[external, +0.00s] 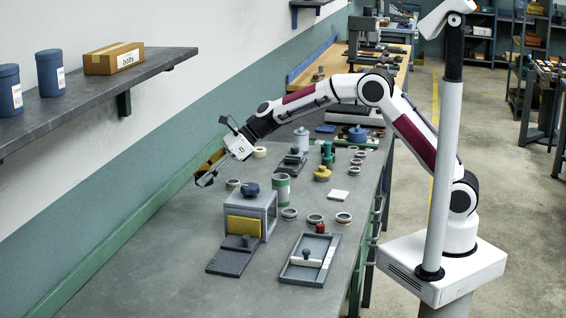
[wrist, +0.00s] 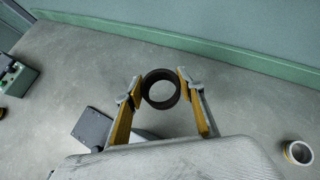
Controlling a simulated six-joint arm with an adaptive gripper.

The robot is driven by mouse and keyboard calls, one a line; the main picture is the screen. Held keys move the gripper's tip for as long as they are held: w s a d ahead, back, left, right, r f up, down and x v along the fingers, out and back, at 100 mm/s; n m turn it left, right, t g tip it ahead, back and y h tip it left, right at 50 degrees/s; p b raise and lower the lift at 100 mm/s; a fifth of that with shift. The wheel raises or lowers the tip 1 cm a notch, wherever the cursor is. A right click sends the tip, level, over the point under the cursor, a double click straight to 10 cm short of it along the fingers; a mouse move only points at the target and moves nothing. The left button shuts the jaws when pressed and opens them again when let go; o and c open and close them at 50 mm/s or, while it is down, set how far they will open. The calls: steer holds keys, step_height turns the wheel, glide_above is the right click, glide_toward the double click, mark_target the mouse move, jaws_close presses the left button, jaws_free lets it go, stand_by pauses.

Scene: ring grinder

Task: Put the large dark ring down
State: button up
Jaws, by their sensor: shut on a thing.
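The large dark ring (wrist: 147,84) sits between the two fingertips of my gripper (wrist: 159,87) in the wrist view. My gripper is shut on its outer sides, and the grey bench top shows through its hole. In the external view my gripper (external: 207,177) is over the far left part of the bench, near the green back rail. The ring is too small to make out clearly there. Its height above the bench top (external: 130,265) is hard to tell.
A grey box-shaped fixture (external: 262,207) with a yellow block stands nearer the camera, with a dark plate in front. Several small rings, including one (external: 289,214), lie to the right. A shelf (external: 90,95) hangs on the wall. Bare bench surrounds the gripper's left side.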

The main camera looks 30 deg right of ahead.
steer(key=w+d+m+t, duration=0.2)
steer(key=w+d, duration=0.4)
steer(key=w, duration=0.3)
steer(key=shift+f, duration=2.4)
steer(key=shift+f, duration=3.1)
steer(key=shift+f, duration=0.1)
steer(key=shift+f, duration=1.8)
steer(key=shift+f, duration=0.1)
